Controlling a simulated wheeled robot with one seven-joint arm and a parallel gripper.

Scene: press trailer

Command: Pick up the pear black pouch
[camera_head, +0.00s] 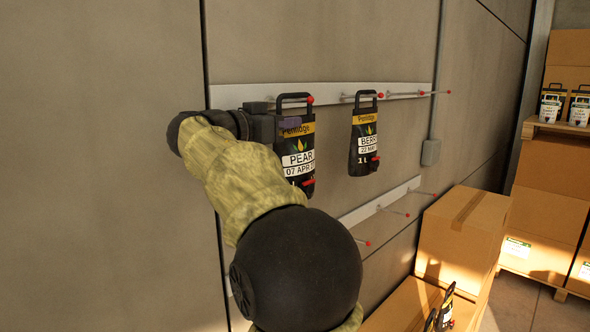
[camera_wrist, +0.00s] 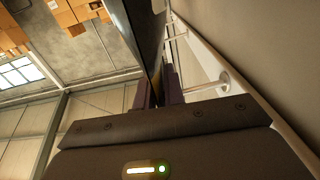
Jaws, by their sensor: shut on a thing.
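The pear black pouch (camera_head: 298,160), with a white PEAR label and a looped handle, hangs by the upper rail on the left. Its handle is around a red-tipped peg. My gripper (camera_head: 290,127) is at the pouch's upper left side, shut on it just below the handle. In the wrist view the dark pouch (camera_wrist: 150,35) stands edge-on between my gripper's fingers (camera_wrist: 158,92). A second black pouch (camera_head: 364,143), labelled BERR, hangs on a peg to the right, apart from my gripper.
The upper rail (camera_head: 225,96) runs along the grey wall. A lower rail (camera_head: 365,210) carries several red-tipped pegs. Cardboard boxes (camera_head: 462,240) stand below right, with small dark pouches near them. More boxes with pouches on top stand at the far right.

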